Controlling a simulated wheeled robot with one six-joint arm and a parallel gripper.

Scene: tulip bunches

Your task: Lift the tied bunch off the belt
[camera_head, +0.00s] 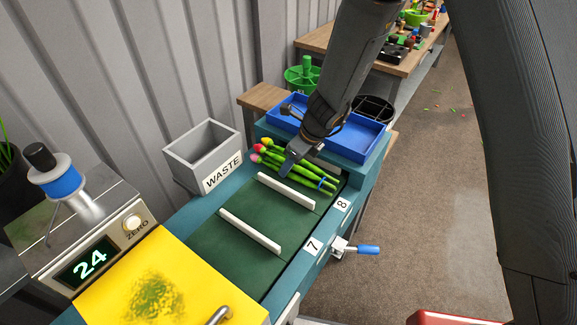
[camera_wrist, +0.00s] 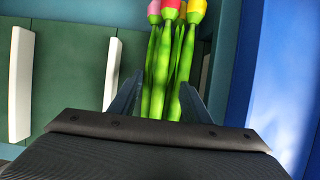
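The tied bunch (camera_head: 302,172) lies on the dark green belt (camera_head: 237,247) at its far end. It has pink, red and yellow heads at the left and green stems, with a blue band near the stem ends at the right. My gripper (camera_head: 289,166) is low over the stems, close behind the flower heads. In the wrist view the stems (camera_wrist: 163,78) run between the two fingers of my gripper (camera_wrist: 164,82). The fingers stand apart, with narrow gaps beside the stems. The fingertips' depth against the belt is hard to tell.
White dividers (camera_head: 250,231) cross the belt. A blue tray (camera_head: 357,143) stands just behind the bunch. A grey WASTE bin (camera_head: 203,154) is at the left. A blue-handled clamp (camera_head: 356,248) sticks out at the belt's right side. The scale display (camera_head: 88,263) reads 24.

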